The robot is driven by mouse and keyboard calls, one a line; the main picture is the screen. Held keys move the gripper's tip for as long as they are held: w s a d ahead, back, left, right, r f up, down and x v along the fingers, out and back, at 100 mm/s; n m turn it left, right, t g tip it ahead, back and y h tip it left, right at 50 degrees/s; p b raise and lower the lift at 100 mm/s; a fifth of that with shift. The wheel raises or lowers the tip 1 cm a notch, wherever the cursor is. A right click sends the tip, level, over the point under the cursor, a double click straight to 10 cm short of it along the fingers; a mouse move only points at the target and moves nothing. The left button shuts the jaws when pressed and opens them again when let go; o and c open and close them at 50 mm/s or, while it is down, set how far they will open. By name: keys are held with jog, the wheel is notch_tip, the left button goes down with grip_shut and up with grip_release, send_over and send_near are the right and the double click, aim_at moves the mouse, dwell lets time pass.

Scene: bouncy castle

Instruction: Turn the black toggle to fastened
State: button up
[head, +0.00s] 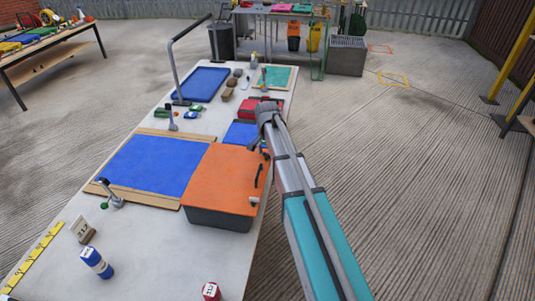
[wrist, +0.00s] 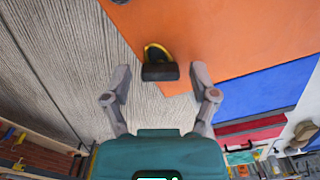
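The black toggle (wrist: 158,71) shows in the wrist view at the edge of an orange lid (wrist: 215,35). A curved yellow piece (wrist: 155,51) shows just behind it. My gripper (wrist: 160,78) is open, with one finger on each side of the toggle in the picture. I see no finger touching it, and the depth between them is hard to judge. In the head view the orange lid (head: 225,178) tops a dark grey box, and my arm reaches past its far right corner. The toggle is too small or hidden there to make out.
A black handle (head: 259,175) and a small pale fitting (head: 254,201) sit along the lid's right edge. A blue panel (head: 155,165) lies left of the box. A grey tap-like post (head: 183,60) stands farther back. Open concrete floor lies right of the table.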

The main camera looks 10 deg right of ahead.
jog(key=c, duration=0.8)
jog(key=shift+c, duration=0.2)
jog(key=shift+n, duration=2.3)
jog(key=o, duration=1.1)
jog(key=shift+o, duration=0.2)
